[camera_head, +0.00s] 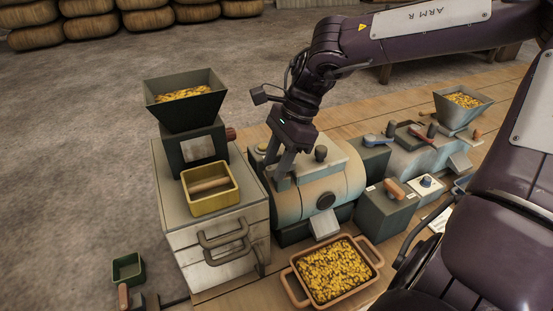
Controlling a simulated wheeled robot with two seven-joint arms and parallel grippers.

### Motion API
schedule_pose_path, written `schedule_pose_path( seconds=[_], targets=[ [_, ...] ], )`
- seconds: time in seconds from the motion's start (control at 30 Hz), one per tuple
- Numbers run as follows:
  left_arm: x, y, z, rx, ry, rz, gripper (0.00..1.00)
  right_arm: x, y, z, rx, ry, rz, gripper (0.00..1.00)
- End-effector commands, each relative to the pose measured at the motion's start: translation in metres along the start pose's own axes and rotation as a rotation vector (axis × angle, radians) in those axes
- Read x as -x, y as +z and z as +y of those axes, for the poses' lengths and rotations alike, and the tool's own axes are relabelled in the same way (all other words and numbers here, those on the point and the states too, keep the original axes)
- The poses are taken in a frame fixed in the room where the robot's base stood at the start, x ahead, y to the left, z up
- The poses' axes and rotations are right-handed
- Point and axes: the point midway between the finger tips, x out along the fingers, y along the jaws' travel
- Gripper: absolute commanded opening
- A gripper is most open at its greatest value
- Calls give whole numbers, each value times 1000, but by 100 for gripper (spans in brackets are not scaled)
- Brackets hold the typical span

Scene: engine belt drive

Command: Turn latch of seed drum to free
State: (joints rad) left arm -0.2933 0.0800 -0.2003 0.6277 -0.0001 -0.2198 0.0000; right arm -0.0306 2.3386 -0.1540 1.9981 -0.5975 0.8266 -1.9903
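The seed drum (341,179) is a cream and teal rounded housing in the middle of the wooden bench, with a dark round cap on its front face. A dark knob (321,153) stands on its top. My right gripper (274,166) points down at the drum's upper left end. Its fingertips are at or very near the drum's top there. The fingers hide what lies between them, so I cannot tell whether they hold a latch. No latch shows clearly. My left gripper is not in view.
A hopper (186,104) of yellow grain and a yellow tray (211,199) stand on a drawer cabinet to the left. A handled pan of grain (333,271) sits in front. Control boxes (385,214) and another hopper (463,108) are to the right.

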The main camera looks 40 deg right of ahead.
Motion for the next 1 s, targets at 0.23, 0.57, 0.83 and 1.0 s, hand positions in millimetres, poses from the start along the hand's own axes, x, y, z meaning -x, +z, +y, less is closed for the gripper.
schedule_pose_path(
  seconds=[0.23,0.57,0.83,1.0],
  targets=[
    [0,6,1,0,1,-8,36,0,0,0,0,0,0,23],
    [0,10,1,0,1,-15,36,0,0,0,-1,-1,0,0],
    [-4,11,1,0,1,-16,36,0,0,-1,-58,-27,-1,0],
    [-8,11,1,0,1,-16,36,0,0,-2,-155,-67,-2,0]
  ],
)
